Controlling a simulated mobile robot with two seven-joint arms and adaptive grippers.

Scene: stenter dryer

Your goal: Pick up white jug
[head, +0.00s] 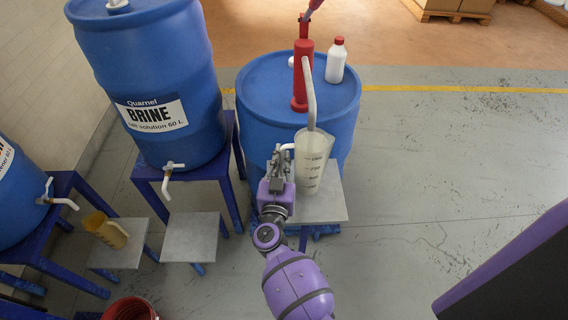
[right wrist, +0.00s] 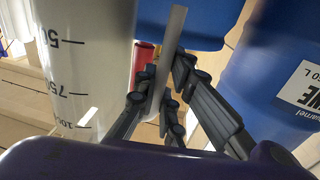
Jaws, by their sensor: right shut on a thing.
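The white jug (head: 312,165), translucent with dark measuring marks, is upright under the spout of a red hand pump (head: 302,75), above a grey-topped stand (head: 332,205). I cannot tell whether its base touches the stand. My right gripper (head: 280,160) is at the jug's left side, shut on its handle. In the right wrist view the jug (right wrist: 82,50) fills the left, and its pale handle (right wrist: 173,50) runs between the dark fingers of the right gripper (right wrist: 165,105). My left gripper is not in view.
The pump stands on a blue drum (head: 258,100) with a white bottle (head: 336,62) on top. A BRINE drum (head: 155,75) with a tap is on a blue stand at left. A yellowish jug (head: 105,232) sits on a low stand.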

